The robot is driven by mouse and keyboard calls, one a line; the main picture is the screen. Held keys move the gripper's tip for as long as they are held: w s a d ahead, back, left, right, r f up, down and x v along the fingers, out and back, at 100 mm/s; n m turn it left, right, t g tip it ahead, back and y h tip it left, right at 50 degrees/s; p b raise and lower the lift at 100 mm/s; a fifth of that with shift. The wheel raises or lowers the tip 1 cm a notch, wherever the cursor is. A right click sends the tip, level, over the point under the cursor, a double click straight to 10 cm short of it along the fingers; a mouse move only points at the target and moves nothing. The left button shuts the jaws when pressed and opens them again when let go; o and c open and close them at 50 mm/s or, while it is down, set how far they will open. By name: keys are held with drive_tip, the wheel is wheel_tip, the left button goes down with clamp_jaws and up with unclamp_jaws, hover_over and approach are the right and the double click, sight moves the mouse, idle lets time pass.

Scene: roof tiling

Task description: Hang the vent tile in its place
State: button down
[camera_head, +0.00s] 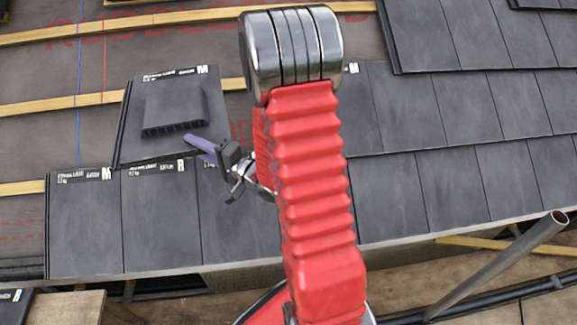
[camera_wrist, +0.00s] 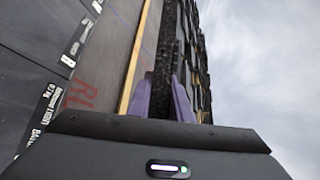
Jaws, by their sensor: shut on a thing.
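The vent tile (camera_head: 174,108) is a dark grey tile with a raised, slotted vent box. It appears in the head view at left centre, above the bottom row of tiles and over the battens. My gripper (camera_head: 193,141), with purple fingers, is at its lower right edge, shut on it. In the wrist view the fingers (camera_wrist: 165,92) stand either side of the dark, rough tile edge (camera_wrist: 164,62), seen nearly edge-on. My red arm hides the roof right of the tile. I cannot tell whether the tile touches the batten or the tiles below.
The bottom row of laid tiles (camera_head: 84,226) runs under the vent tile. More laid tiles (camera_head: 430,110) cover the right side. Bare underlay (camera_head: 45,110) with wooden battens (camera_head: 55,138) lies at left. A grey scaffold pole (camera_head: 500,262) slants up at lower right.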

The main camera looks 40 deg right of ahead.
drive_tip(key=s+d+f+t, duration=0.1)
drive_tip(key=s+d+f, duration=0.3)
drive_tip(key=d, duration=0.3)
drive_tip(key=s+d+f+n+t, duration=0.1)
drive_tip(key=s+d+f, duration=0.3)
drive_tip(key=d+f, duration=0.2)
drive_tip(key=s+d+f+n+t, duration=0.1)
drive_tip(key=s+d+f, duration=0.3)
drive_tip(key=d, duration=0.6)
drive_tip(key=shift+s+d+f+h, duration=0.2)
drive_tip(key=shift+s+f+h, duration=0.1)
drive_tip(key=shift+f+h, duration=0.15)
drive_tip(key=shift+w+d, duration=0.1)
drive_tip(key=shift+w, duration=0.05)
drive_tip(key=shift+w+d+f, duration=1.2)
drive_tip(key=shift+w+d, duration=0.05)
drive_tip(key=shift+w, duration=0.55)
drive_tip(key=shift+w+d+f, duration=1.2)
drive_tip(key=shift+w+f, duration=0.05)
drive_tip(key=shift+w, duration=0.6)
drive_tip(key=shift+w+d+f, duration=1.2)
drive_tip(key=shift+w+d, duration=0.05)
drive_tip(key=shift+w, duration=0.55)
drive_tip(key=shift+s+r, duration=0.1)
drive_tip(key=shift+s, duration=0.1)
drive_tip(key=shift+w, duration=0.1)
